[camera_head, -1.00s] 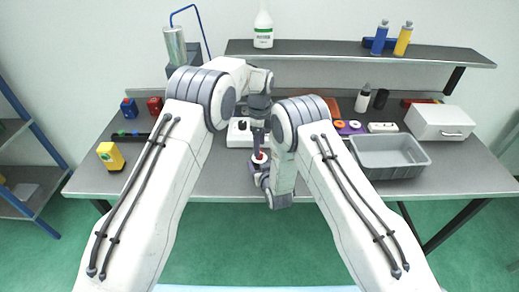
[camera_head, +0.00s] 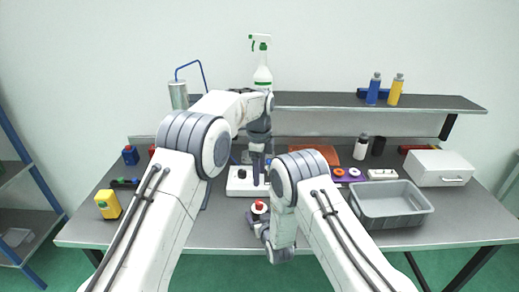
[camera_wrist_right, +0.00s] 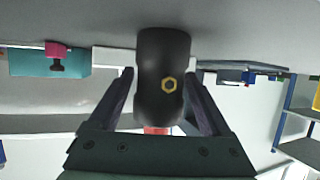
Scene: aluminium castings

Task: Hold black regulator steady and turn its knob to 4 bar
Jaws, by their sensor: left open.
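The black regulator, a dark rounded body with a yellow hexagon mark, stands between my right gripper's fingers in the right wrist view (camera_wrist_right: 162,75). Its red knob (camera_head: 258,206), on a pale ring, shows in the head view above the bench's front part. My right gripper (camera_head: 257,222) is shut on the body, and the fingertips meet its sides in the right wrist view. My left gripper (camera_head: 257,184) is open and empty, pointing down, apart from the knob and a little above it in the picture. The knob's scale and setting are too small to read.
A white box with a black knob (camera_head: 240,174) stands behind the grippers. A grey bin (camera_head: 400,220) and a white case (camera_head: 440,168) are at the right. A yellow block (camera_head: 108,204) is at the left. A raised shelf (camera_head: 330,101) carries bottles.

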